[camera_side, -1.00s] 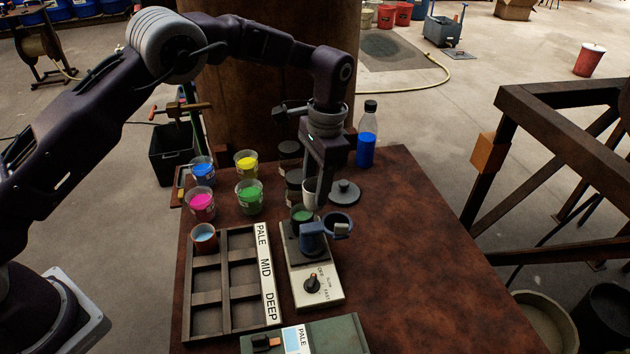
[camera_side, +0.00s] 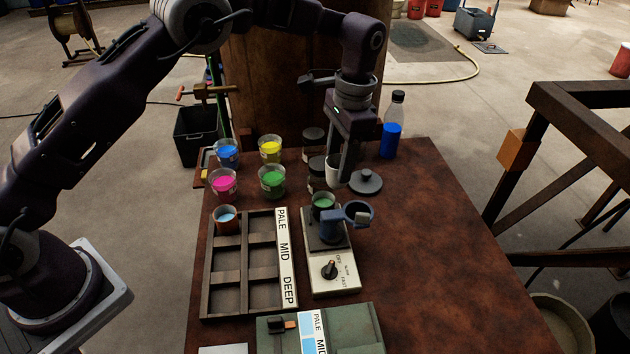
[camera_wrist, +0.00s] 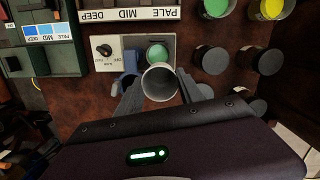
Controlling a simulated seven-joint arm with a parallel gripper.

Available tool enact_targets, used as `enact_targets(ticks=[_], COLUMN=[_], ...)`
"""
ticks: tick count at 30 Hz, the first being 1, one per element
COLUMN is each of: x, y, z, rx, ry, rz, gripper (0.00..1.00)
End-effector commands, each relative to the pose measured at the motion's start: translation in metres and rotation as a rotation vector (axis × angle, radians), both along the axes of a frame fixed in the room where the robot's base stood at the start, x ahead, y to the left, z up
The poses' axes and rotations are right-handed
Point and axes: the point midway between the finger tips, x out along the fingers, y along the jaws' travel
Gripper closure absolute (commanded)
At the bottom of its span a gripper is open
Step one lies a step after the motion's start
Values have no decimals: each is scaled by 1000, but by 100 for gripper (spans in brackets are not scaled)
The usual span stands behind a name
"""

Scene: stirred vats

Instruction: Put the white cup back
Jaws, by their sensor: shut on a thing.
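The white cup (camera_side: 332,171) is between the fingers of my gripper (camera_side: 338,172), near the back of the brown table. In the wrist view the cup (camera_wrist: 160,82) shows its open mouth, and my gripper (camera_wrist: 158,92) is shut on it, one finger at each side. It looks empty. Whether its base touches the table I cannot tell. Just in front of it stands the stirrer (camera_side: 328,262) with a vessel of green liquid (camera_side: 323,203) on its plate, also seen in the wrist view (camera_wrist: 157,52).
Beakers of blue, yellow, pink and green (camera_side: 272,182) stand to the left. Dark lidded jars (camera_side: 317,173) stand close beside the gripper. A dark lid (camera_side: 366,182) and a blue bottle (camera_side: 391,136) are to the right. The PALE-MID-DEEP rack (camera_side: 248,262) is front left. The table's right side is clear.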

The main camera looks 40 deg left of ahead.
Motion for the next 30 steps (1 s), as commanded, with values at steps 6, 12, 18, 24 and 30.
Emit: enact_targets(ticks=[6, 12, 18, 24, 30], x=[-4, -52, -141, -209, -229], y=[8, 58, 99, 114, 116], z=[-1, -8, -16, -21, -46], rx=[0, 1, 2, 1, 2], ry=[1, 4, -2, -5, 4], rz=[23, 175, 319, 391, 407], gripper=[96, 96, 96, 96, 96])
